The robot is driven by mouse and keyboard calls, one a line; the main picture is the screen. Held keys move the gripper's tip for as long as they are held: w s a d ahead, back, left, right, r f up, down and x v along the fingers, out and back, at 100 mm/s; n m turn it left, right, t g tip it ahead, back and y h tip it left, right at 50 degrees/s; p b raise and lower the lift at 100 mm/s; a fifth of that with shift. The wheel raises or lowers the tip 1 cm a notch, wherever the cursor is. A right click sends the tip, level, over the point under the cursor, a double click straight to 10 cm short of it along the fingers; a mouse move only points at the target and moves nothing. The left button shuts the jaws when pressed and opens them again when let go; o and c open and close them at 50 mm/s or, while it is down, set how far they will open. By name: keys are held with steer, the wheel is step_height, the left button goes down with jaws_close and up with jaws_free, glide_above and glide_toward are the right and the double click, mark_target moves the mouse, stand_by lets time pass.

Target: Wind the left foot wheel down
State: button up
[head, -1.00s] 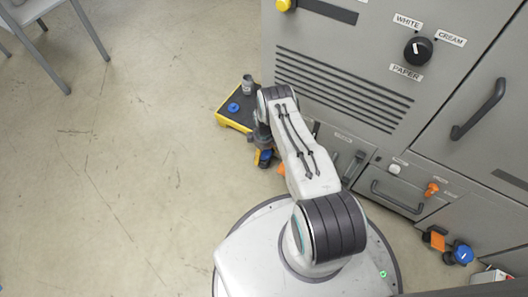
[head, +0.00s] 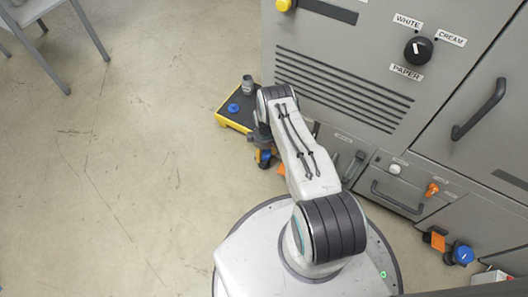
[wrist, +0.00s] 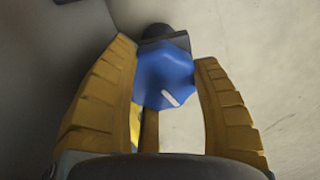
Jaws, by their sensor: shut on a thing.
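The left foot wheel (wrist: 166,80) is a blue faceted knob with a white mark, seen in the wrist view in front of a dark round part. My gripper (wrist: 163,58) is shut on it, one yellow-brown finger at each side. In the head view my gripper (head: 264,152) is low beside the machine's left end, with a bit of blue showing there. My arm and gripper hide most of the left foot in that view.
A yellow-edged dark tray (head: 232,122) with a grey container (head: 247,85) and a blue ring lies just beyond my gripper. A second blue foot wheel (head: 463,254) is on an orange bracket at right. Open floor lies left; a chair (head: 60,40) stands top left.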

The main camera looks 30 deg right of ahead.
steer(key=shift+f+m+b, duration=0.25)
steer(key=shift+m+b, duration=0.5)
steer(key=shift+m, duration=0.15)
steer(key=shift+r+m+b, duration=0.15)
steer(key=shift+m+b, duration=0.45)
steer(key=shift+m, duration=0.7)
steer(key=o, duration=1.3)
steer(key=shift+c, duration=0.2)
steer(key=shift+w+r, duration=0.1)
steer(key=shift+w+r, duration=0.1)
steer(key=shift+r, duration=0.4)
steer(key=shift+d+r, duration=0.1)
steer(key=shift+r, duration=3.4)
